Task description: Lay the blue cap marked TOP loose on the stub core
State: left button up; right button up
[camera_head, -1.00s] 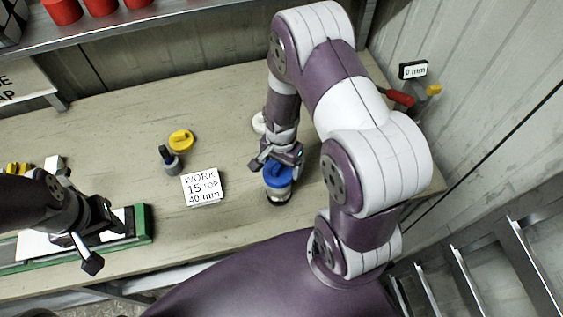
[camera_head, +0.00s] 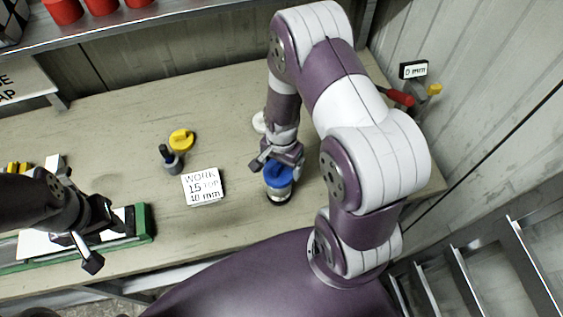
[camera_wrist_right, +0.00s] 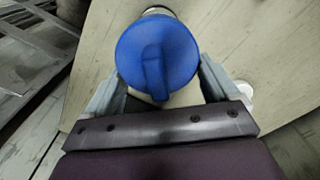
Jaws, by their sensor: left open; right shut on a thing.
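The blue cap (camera_head: 278,173) sits at the top of the grey stub core (camera_head: 280,192), which stands upright on a dark base on the bench. Whether the cap rests on the core or hangs just above it I cannot tell. My right gripper (camera_head: 278,159) is shut on the cap from above. In the right wrist view the round blue cap (camera_wrist_right: 158,45) with its raised rib lies between the fingers; no TOP mark is readable. My left gripper (camera_head: 102,245) is open and empty by the green-edged tray (camera_head: 145,223).
A white card (camera_head: 203,187) reads WORK, 15 TOP and a millimetre figure. A yellow cap (camera_head: 181,139) and a small grey piece with a dark top (camera_head: 170,160) stand behind it. A small 0 mm display (camera_head: 413,69) and a red-handled tool (camera_head: 398,96) are at the right.

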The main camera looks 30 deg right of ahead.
jog(key=shift+f+b, duration=0.3)
jog(key=shift+f, duration=0.15)
dwell(0.3)
dwell(0.3)
jog(key=o, duration=0.8)
jog(key=shift+c, duration=0.2)
notch_tip(320, 180, up, 7)
jog(key=p, duration=0.6)
jog(key=shift+r, duration=0.1)
